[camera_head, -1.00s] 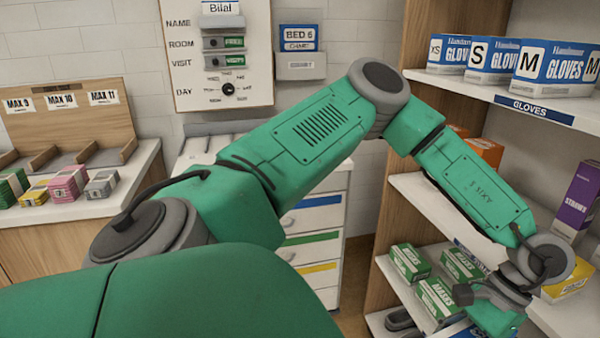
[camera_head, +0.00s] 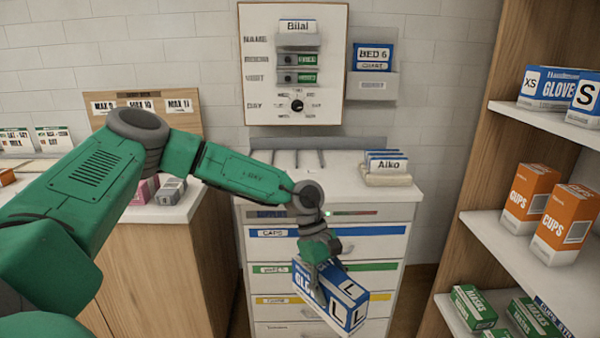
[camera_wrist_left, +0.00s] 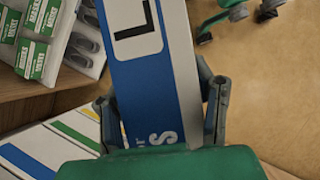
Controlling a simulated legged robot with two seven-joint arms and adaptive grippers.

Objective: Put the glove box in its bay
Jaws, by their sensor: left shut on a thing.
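The glove box (camera_head: 345,300) is blue and white and marked L. My left gripper (camera_head: 318,265) is shut on it from above and holds it tilted in front of the drawer cabinet. In the left wrist view the glove box (camera_wrist_left: 150,75) lies between the two fingers of the gripper (camera_wrist_left: 162,105). On the upper right shelf (camera_head: 545,120) stand an XS glove box (camera_head: 545,88) and an S glove box (camera_head: 585,100), cut by the picture edge. The shelf beyond S is out of view. My right gripper is not in view.
The drawer cabinet (camera_head: 385,213) stands behind the held box, with Aiko cards (camera_head: 385,165) on top. Orange cups boxes (camera_head: 530,198) stand on the middle right shelf, green mask boxes (camera_head: 473,306) lower. The shelf unit's wooden side panel (camera_head: 508,60) is at right.

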